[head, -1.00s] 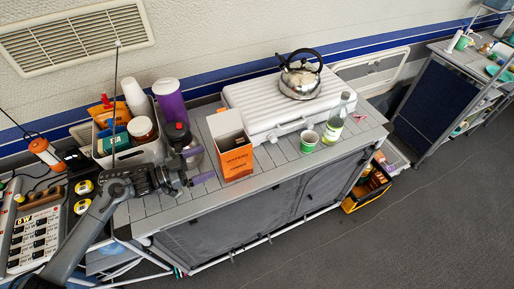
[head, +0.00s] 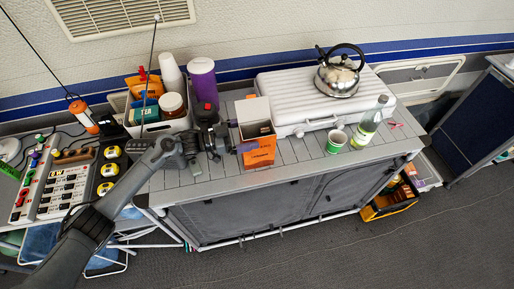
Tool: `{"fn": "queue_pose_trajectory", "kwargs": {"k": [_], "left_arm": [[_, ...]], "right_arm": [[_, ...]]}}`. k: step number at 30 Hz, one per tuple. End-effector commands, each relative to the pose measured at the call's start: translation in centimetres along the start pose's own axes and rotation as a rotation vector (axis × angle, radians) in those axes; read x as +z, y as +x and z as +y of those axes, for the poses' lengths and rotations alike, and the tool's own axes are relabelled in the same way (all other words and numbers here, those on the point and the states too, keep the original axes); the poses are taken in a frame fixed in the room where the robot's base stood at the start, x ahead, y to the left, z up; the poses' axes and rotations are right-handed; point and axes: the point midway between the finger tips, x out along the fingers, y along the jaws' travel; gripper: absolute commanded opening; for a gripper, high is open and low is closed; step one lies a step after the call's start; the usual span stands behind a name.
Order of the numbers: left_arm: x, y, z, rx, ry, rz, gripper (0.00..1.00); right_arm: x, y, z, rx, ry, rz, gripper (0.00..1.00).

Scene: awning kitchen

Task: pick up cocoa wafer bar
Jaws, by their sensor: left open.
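An orange and white open-topped carton (head: 261,152) stands upright on the grey slatted counter, with lettering on its orange front. Its inside looks dark from here, and I cannot make out a separate cocoa wafer bar. My left gripper (head: 240,136) is open at the left side of the carton, its purple-grey fingers pointing right toward it. The fingertips overlap the carton's left edge in the picture; I cannot tell whether they touch. My right gripper is not in view.
A silver kettle (head: 337,78) stands on a white closed case (head: 286,92) behind the carton. A white bin (head: 178,124) and purple canister (head: 202,80) are behind my left wrist.

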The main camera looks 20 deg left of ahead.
Motion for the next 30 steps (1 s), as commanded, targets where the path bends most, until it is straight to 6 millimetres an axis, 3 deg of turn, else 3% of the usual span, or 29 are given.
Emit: {"fn": "queue_pose_trajectory", "kwargs": {"k": [6, 16, 28, 30], "left_arm": [[0.1, 2.5, -0.1, 0.0, 0.0, 0.001, 1.0], [0.1, 2.9, 0.0, 0.0, 0.0, -0.001, 1.0], [0.1, 2.9, 0.0, 0.0, 0.0, -0.001, 0.39], [0.1, 2.9, -0.1, 0.0, 0.0, 0.0, 0.36]], "right_arm": [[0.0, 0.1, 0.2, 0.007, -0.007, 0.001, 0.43], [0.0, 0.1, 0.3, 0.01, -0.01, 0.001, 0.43], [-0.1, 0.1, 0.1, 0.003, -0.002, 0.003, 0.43], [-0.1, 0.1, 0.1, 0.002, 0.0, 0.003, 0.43]]}}
